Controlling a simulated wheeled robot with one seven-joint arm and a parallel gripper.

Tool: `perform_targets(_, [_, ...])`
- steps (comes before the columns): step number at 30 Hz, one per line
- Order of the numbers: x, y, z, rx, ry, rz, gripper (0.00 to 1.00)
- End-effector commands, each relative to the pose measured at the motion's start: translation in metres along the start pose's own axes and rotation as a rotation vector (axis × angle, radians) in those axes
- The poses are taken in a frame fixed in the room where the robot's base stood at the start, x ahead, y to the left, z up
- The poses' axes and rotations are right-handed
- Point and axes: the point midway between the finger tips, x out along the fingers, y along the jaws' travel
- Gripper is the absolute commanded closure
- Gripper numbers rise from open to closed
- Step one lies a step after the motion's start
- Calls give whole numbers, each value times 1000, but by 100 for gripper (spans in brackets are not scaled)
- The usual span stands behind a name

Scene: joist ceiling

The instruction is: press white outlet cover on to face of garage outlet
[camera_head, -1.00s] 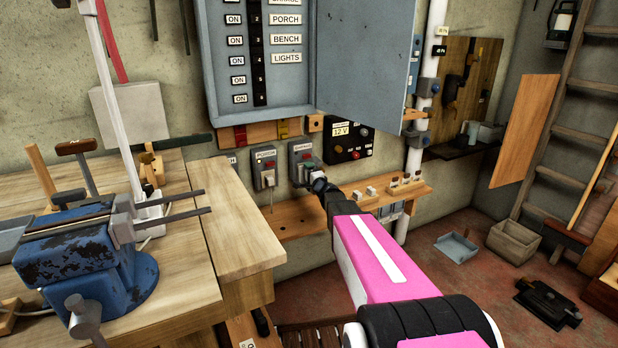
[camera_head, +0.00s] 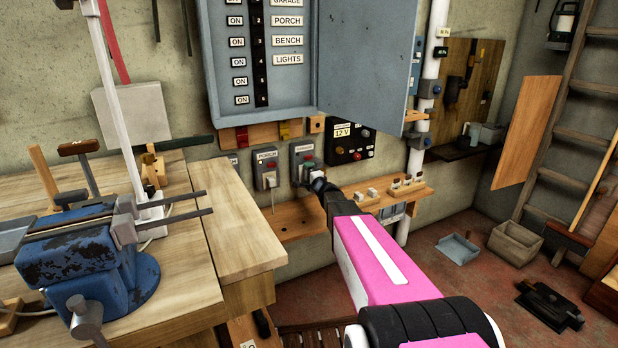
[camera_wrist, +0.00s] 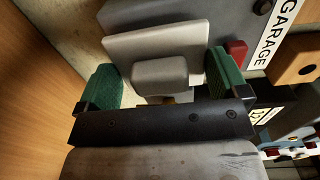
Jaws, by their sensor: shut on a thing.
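The garage outlet (camera_head: 303,149) is a grey box on the wall below the breaker panel; its face is mostly hidden behind my gripper in the head view. In the wrist view the grey box (camera_wrist: 222,18) bears a GARAGE label and a red part. My gripper (camera_wrist: 163,82) has green pads shut on the raised block of the white outlet cover (camera_wrist: 150,42). The cover's plate lies in front of the box, overlapping its face and looking slightly askew to it. Whether they touch is unclear. In the head view my gripper (camera_head: 308,174) is right at the outlet.
The porch outlet (camera_head: 265,168) with a plug is just left. A 12 V box (camera_head: 352,142) is on the right. A wooden shelf (camera_head: 295,222) runs below, and the open panel door (camera_head: 366,60) hangs above. A workbench with a blue vise (camera_head: 80,265) fills the left.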

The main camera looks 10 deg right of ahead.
Motion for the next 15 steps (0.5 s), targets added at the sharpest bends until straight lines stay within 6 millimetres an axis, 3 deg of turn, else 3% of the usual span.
perform_targets(15, [6, 1, 0, 0, 0, 1, 36])
